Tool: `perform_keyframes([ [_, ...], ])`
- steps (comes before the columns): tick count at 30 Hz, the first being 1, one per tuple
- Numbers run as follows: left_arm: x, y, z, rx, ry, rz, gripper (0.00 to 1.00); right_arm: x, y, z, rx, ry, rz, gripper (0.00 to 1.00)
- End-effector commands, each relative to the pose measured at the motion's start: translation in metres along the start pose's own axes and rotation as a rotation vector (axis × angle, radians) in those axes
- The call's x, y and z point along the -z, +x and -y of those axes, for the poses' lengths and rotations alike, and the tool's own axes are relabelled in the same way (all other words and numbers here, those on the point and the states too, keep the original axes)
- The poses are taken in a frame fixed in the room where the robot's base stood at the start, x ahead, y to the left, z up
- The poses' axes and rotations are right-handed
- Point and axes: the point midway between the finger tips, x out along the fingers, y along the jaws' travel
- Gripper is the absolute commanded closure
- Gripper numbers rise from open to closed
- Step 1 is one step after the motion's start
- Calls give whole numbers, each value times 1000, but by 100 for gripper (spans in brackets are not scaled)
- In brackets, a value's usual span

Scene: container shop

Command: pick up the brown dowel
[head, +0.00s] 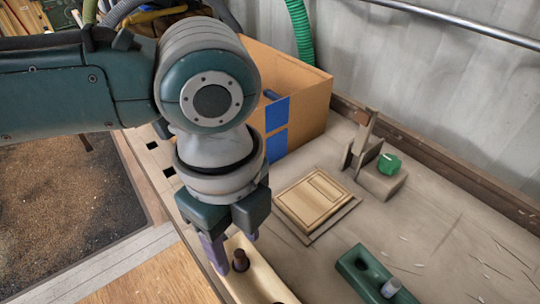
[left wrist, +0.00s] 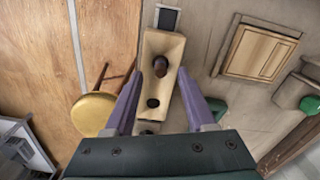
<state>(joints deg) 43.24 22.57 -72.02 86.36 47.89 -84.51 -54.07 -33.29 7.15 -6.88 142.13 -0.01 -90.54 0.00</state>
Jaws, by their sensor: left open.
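The brown dowel (head: 240,261) stands upright in a hole of a pale wooden block (head: 262,280). In the left wrist view the dowel (left wrist: 160,66) shows near the far end of the block (left wrist: 152,42), with an empty dark hole nearer to me. My left gripper (head: 233,254) points down over the block, its purple fingers open. In the left wrist view the fingers (left wrist: 159,76) lie on either side of the block, with the dowel between their tips and no visible contact. Fingertip height against the dowel is hard to tell. My right gripper is not in view.
A green block (head: 358,268) with a grey dowel (head: 391,287) stands to the right. A wooden panel (head: 312,199) lies behind it. A cardboard box (head: 305,100) and a green faceted piece (head: 389,164) on a block stand farther back. A yellow stool (left wrist: 93,113) shows left.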

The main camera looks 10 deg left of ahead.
Motion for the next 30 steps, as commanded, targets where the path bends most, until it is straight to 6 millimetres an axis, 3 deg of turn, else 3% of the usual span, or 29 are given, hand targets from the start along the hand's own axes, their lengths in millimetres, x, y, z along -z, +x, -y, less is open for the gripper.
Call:
perform_keyframes([
  [3, 0, 16, 0, -1, 0, 1, 44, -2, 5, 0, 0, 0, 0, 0],
  [11, 0, 18, 0, 2, 0, 1, 44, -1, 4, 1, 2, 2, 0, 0],
  [26, 0, 18, 0, 2, 0, 0, 100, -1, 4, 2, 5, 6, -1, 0],
  [30, 0, 18, 0, 2, 0, 0, 100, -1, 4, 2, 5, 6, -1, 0],
])
